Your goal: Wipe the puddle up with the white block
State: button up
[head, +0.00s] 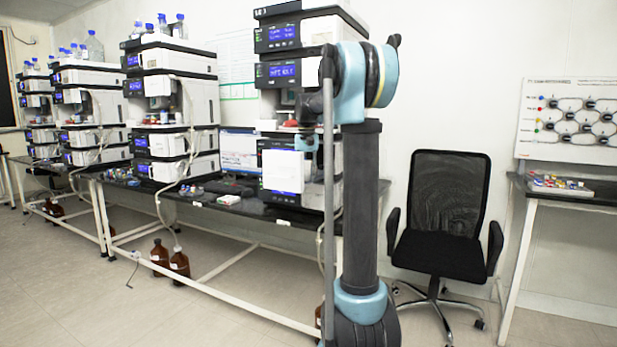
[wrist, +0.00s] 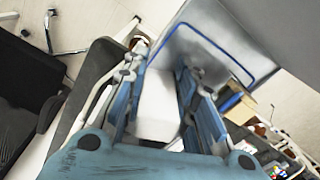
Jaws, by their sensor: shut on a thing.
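My gripper (wrist: 160,72) shows in the wrist view with blue fingers on both sides of a white block (wrist: 157,108). It is shut on the block, whose lower end is partly hidden by the gripper body. In the head view my gripper (head: 306,141) hangs at the end of my arm, in front of the right-hand instrument stack. A white square patch shows just below it there; I cannot tell whether it is the block or part of the instrument. I cannot make out the puddle in either view.
In the head view a dark bench (head: 240,206) carries tall instrument stacks (head: 176,100). A black chair (head: 440,215) stands right of my arm. Brown bottles (head: 179,265) stand on the floor. In the wrist view a pale panel with a blue outline (wrist: 205,48) lies beyond the block.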

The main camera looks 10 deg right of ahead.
jog(key=shift+s+a, duration=0.65)
jog(key=shift+s, duration=0.2)
dwell(4.4)
jog(key=shift+w+d, duration=0.1)
jog(key=shift+w+d, duration=0.6)
jog(key=shift+w, duration=0.25)
jog(key=shift+w+d, duration=0.6)
jog(key=shift+w, duration=0.25)
jog(key=shift+r, duration=0.15)
jog(key=shift+r, duration=4.4)
